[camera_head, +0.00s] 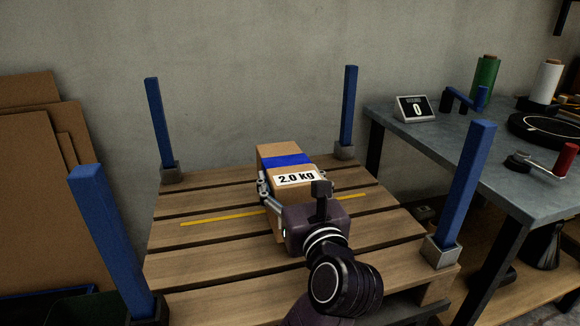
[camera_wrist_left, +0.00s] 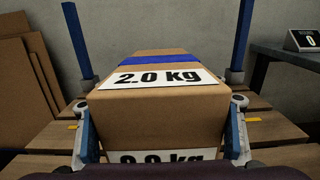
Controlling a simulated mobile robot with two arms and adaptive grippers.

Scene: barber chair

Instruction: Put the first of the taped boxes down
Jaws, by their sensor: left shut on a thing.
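A brown cardboard box (camera_head: 275,152) with a blue tape band and a white "2.0 kg" label is over the middle of the wooden pallet (camera_head: 200,245). My left gripper (camera_head: 293,187) is shut on the box, one finger on each side. In the left wrist view, the box (camera_wrist_left: 160,107) sits between the fingers of the left gripper (camera_wrist_left: 162,128), label on top and a second label on the near face. The gripper hides the box's near lower part, so I cannot tell whether its base touches the slats. My right gripper is not in view.
Blue posts (camera_head: 160,122) stand at the pallet's corners. A yellow line (camera_head: 210,219) crosses the slats and passes behind the box. A grey bench (camera_head: 430,140) with a display reading 0 (camera_head: 416,108) stands at right. Cardboard sheets (camera_head: 40,190) lean at left. Slats beside the box are bare.

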